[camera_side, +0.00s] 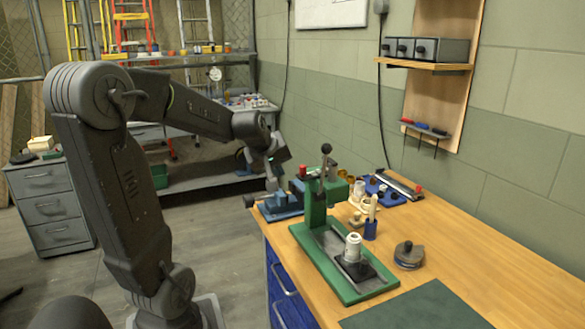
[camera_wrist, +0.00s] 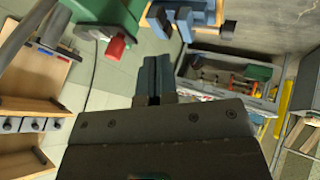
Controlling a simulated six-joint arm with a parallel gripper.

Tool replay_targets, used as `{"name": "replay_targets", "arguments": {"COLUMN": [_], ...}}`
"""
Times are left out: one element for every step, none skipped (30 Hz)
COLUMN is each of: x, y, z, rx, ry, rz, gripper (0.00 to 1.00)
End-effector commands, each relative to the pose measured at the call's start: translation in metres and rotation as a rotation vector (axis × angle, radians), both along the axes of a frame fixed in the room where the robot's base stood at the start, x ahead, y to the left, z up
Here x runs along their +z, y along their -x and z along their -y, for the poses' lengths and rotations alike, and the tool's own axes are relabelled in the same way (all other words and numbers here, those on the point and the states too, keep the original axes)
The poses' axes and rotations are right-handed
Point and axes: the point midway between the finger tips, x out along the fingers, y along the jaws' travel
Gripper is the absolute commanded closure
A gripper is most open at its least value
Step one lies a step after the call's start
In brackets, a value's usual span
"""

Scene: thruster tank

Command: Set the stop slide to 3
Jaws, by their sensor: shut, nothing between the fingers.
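My gripper (camera_side: 272,182) is shut and empty, held near the left end of the bench, to the left of the green press. In the wrist view its two fingers (camera_wrist: 157,75) lie together. The green press (camera_side: 316,206) stands upright on the bench, with a black-knobbed lever and a red part (camera_side: 302,172) at its head. In the wrist view a red knob (camera_wrist: 117,48) shows beside the press's green body (camera_wrist: 95,12), apart from my fingers. I cannot make out a numbered scale, or tell which part is the stop slide.
A blue vise (camera_side: 281,207) sits left of the press; it shows in the wrist view (camera_wrist: 186,20). A white cylinder (camera_side: 353,248) stands on the press's base. A round dark-topped object (camera_side: 408,255) and a green mat (camera_side: 420,308) lie on the bench (camera_side: 480,255).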

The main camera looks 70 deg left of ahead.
Motion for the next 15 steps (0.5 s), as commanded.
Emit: {"name": "replay_targets", "arguments": {"x": [-0.010,-0.010,-0.008,-0.007,-0.008,-0.007,-0.007,-0.007,-0.007,-0.007,-0.007,-0.007,-0.007,-0.007,-0.007], "y": [-0.004,-0.010,-0.017,-0.022,-0.026,-0.031,-0.034,-0.036,-0.039,-0.040,-0.042,-0.043,-0.044,-0.044,-0.044], "z": [-0.003,-0.003,-0.003,-0.003,-0.002,-0.003,-0.003,-0.003,-0.003,-0.003,-0.003,-0.003,-0.003,-0.003,-0.003], "rx": [0.000,-0.004,-0.006,-0.006,-0.006,-0.005,-0.004,-0.005,-0.003,-0.003,-0.003,-0.002,-0.002,-0.002,-0.002], "ry": [0.004,0.002,-0.001,-0.001,-0.001,-0.001,0.000,-0.001,-0.001,-0.001,-0.001,0.000,0.000,0.000,0.000], "rz": [-0.005,-0.002,-0.001,-0.001,-0.001,0.000,-0.001,-0.001,0.000,0.000,-0.001,-0.001,-0.001,-0.001,-0.001], "gripper": [1.00,1.00,1.00,1.00,1.00,1.00,1.00,1.00,1.00,1.00,1.00,1.00,1.00,1.00,1.00]}}
